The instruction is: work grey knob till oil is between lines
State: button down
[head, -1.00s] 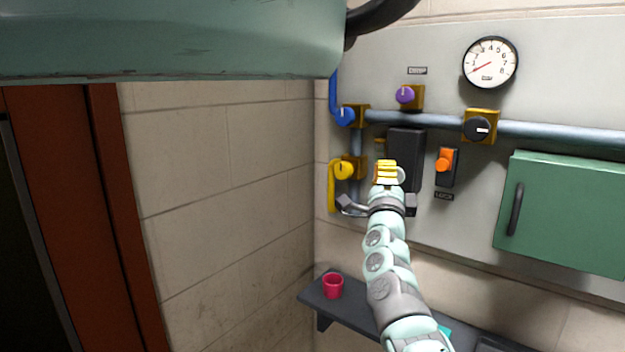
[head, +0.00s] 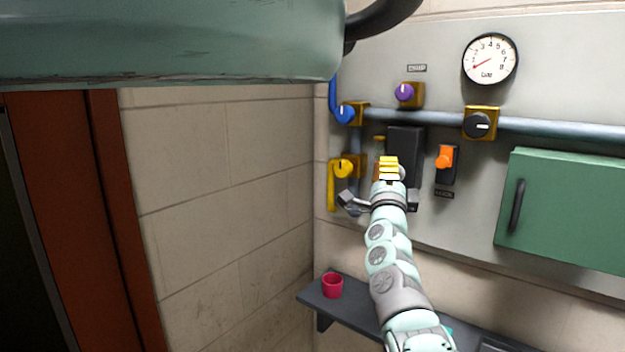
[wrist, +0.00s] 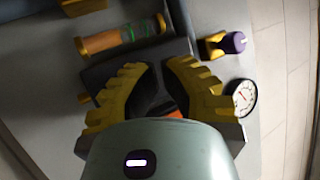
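The dark grey knob (head: 478,125), with a white mark, sits on a brass block on the pipe right of centre in the head view. It is not clearly visible in the wrist view. The oil sight glass (wrist: 115,38) is a tube lying sideways in the wrist view. Orange oil fills its left part, and greenish marks lie towards its right end. In the head view my gripper partly hides the glass. My gripper (head: 389,167) is left of and below the grey knob, in front of a black box. In the wrist view its yellow-padded fingers are apart with nothing between them.
A purple knob (head: 404,92), blue knob (head: 345,114), yellow knob (head: 343,168) and orange switch (head: 444,160) surround my gripper. A round gauge (head: 490,59) is above. A green cabinet (head: 570,210) juts out at right. A shelf (head: 345,306) below holds a red cup (head: 333,285).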

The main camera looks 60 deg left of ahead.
jog(key=shift+w+a+b, duration=0.25)
jog(key=shift+w+b, duration=0.75)
jog(key=shift+b, duration=0.35)
dwell(1.0)
jog(key=shift+s, duration=0.15)
jog(key=shift+s+d+p, duration=0.25)
jog(key=shift+s+p, duration=0.35)
jog(key=shift+p, duration=0.15)
jog(key=shift+s+d+p, duration=0.2)
jog(key=shift+s+p, duration=0.35)
jog(key=shift+p, duration=0.15)
jog(key=s+p, duration=0.1)
jog(key=s+d+p, duration=0.1)
jog(key=s, duration=0.2)
jog(key=shift+s+d+p, duration=0.3)
jog(key=shift+s+p, duration=0.1)
